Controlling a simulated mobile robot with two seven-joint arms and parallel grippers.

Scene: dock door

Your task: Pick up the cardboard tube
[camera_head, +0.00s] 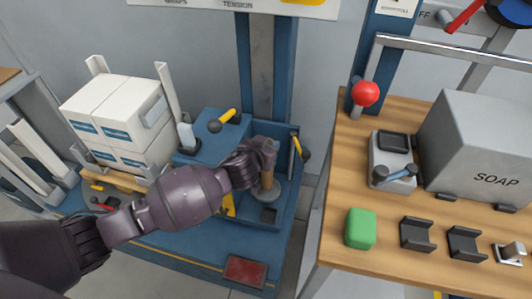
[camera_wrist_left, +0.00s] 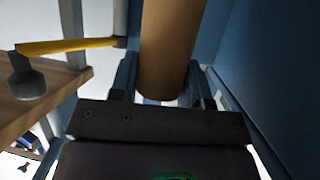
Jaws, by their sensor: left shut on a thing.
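My left gripper (camera_head: 263,153) reaches in from the left and is shut on the tube's upper part. In the left wrist view the tube (camera_wrist_left: 170,45) runs up out of the picture between the two fingers of my left gripper (camera_wrist_left: 166,90). The fingers and hand hide part of the tube in the head view. My right gripper is not in view.
A yellow-handled lever (camera_head: 301,146) is close right of the gripper, another (camera_head: 225,119) behind it. White boxes (camera_head: 120,115) stand left. The wooden bench (camera_head: 310,240) at right holds a green block (camera_head: 360,228), a grey SOAP box (camera_head: 480,150) and a red-knobbed lever (camera_head: 365,93).

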